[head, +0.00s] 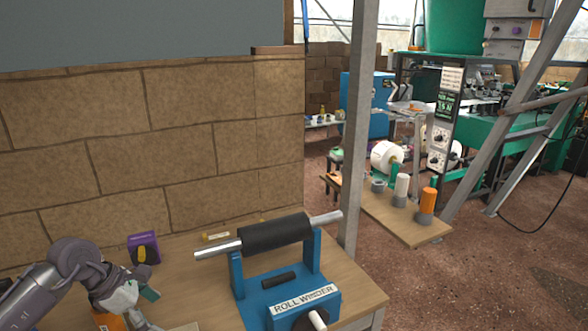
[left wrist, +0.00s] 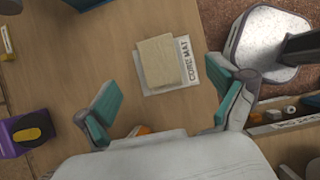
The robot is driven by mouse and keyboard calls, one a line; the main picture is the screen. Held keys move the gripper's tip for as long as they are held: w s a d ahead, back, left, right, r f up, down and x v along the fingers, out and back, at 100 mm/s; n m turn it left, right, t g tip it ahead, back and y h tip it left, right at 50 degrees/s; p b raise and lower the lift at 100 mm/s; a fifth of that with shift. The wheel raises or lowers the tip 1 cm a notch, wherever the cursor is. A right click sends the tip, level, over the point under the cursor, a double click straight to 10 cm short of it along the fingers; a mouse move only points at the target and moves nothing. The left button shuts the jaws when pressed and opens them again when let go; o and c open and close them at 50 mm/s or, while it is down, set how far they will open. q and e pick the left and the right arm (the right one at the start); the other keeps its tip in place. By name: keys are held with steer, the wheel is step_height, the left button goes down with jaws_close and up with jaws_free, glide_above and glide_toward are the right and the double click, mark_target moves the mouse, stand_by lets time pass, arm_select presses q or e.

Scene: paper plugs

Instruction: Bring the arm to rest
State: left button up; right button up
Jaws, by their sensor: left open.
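My left gripper (head: 148,306) is at the lower left of the head view, above the wooden table (head: 190,270). In the left wrist view its teal-padded fingers (left wrist: 165,100) are spread wide with nothing between the pads. Beyond them a tan square block (left wrist: 160,62) sits on a white labelled mat (left wrist: 184,82) on the table. An orange thing (left wrist: 139,131) shows partly behind the gripper's palm. My right gripper is in neither view.
The blue roll winder (head: 300,293) with its black roller (head: 275,235) stands right of my left gripper.

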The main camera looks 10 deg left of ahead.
arm_select(q)
steer(key=d+r+n+t+h, duration=0.15)
steer(key=d+h, duration=0.35)
steer(key=d, duration=0.6)
steer(key=w+d+r+n+t+h, duration=0.1)
steer(key=d+r+n+t+h, duration=0.4)
steer(key=d+r+n+t, duration=0.35)
steer(key=a+f+n+t+y, duration=0.1)
steer(key=a+n+t+y, duration=0.25)
steer(key=n+y, duration=0.45)
steer(key=a+f+n+t+y, duration=0.1)
steer(key=a+n+t+y, duration=0.3)
steer(key=n, duration=0.8)
steer(key=s+a+f+n+g+y, duration=0.4)
steer(key=s+f+n+g+y, duration=0.15)
steer(key=f+n, duration=0.4)
steer(key=s+d+f+n+g+h, duration=0.1)
steer(key=s+d+f+n+g, duration=0.2)
steer(key=s+f+g, duration=0.55)
steer(key=s+d+f+n+g+h, duration=0.25)
steer(key=s+f, duration=0.25)
steer(key=s, duration=0.6)
step_height(320, 180, down, 26)
steer(key=s+g, duration=0.2)
steer(key=s+a+f+g, duration=0.1)
steer(key=s+a+f, duration=0.1)
steer(key=s+f, duration=1.3)
steer(key=shift+s+a+y, duration=0.3)
steer(key=shift+s+y, duration=0.1)
steer(key=shift+s, duration=0.2)
